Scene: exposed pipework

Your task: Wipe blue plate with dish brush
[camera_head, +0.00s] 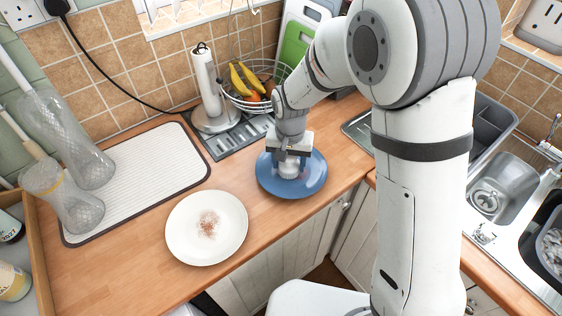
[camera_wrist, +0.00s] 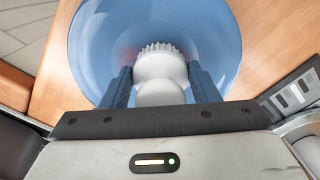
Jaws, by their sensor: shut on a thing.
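The blue plate (camera_head: 308,186) lies on the wooden counter, right of the white plate. My gripper (camera_head: 289,160) is over the blue plate, pointing down, shut on the white dish brush (camera_head: 288,168). In the wrist view the brush (camera_wrist: 160,68) sits between the two dark blue fingers of my gripper (camera_wrist: 160,88), its bristle end over the blue plate (camera_wrist: 215,40). The bristles look to be at or very near the plate's surface; contact cannot be told. A faint reddish smear shows on the plate beside the brush.
A white plate (camera_head: 190,236) with a brownish-red smear lies at the front left. A drying mat (camera_head: 140,180), glass vases (camera_head: 70,135), a paper towel holder (camera_head: 207,88) and a wire fruit basket (camera_head: 250,98) stand around. The sink (camera_head: 500,185) is at the right.

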